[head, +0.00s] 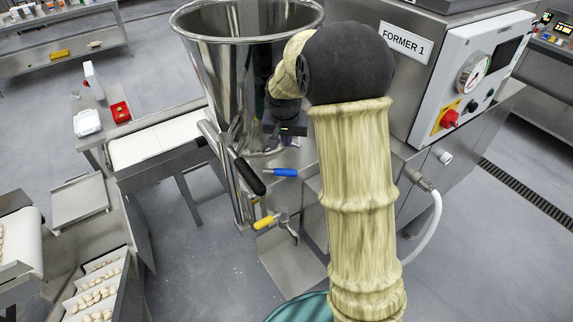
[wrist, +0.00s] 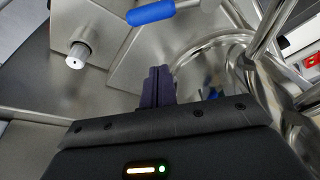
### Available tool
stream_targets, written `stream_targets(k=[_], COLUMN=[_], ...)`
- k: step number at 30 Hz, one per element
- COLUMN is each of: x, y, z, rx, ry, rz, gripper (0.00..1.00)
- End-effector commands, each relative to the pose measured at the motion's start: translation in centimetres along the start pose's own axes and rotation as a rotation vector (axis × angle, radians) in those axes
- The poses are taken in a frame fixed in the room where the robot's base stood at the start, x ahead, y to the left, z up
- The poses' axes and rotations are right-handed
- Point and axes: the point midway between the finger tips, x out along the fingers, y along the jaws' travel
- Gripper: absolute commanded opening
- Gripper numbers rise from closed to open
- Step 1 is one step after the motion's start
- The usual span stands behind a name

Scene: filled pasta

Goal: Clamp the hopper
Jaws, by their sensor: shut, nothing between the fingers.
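The steel hopper (head: 225,70) is a wide, open-topped cone on the machine marked FORMER 1. Its curved steel also shows at the right of the wrist view (wrist: 260,75). My gripper (wrist: 156,75) is shut and empty, beside the hopper's lower part. I cannot tell whether the clamp is fastened.
A yellow-handled valve (head: 266,221) sits below the blue handle. The control box (head: 470,75) with a gauge is at the right, and a white hose (head: 434,225) hangs beneath it. A white conveyor (head: 155,142) lies left of the hopper. Open floor lies below the conveyor.

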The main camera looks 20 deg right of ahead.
Motion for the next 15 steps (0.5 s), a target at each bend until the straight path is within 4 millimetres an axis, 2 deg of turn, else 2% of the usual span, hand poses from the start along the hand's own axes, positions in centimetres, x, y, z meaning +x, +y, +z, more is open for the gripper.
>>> stream_targets(k=[8, 15], x=[0.1, 2.3], y=[0.0, 0.1], z=[0.1, 0.1], rx=[-0.002, -0.003], ry=[-0.001, -0.005], rz=[0.0, 0.002], gripper=[0.0, 0.0])
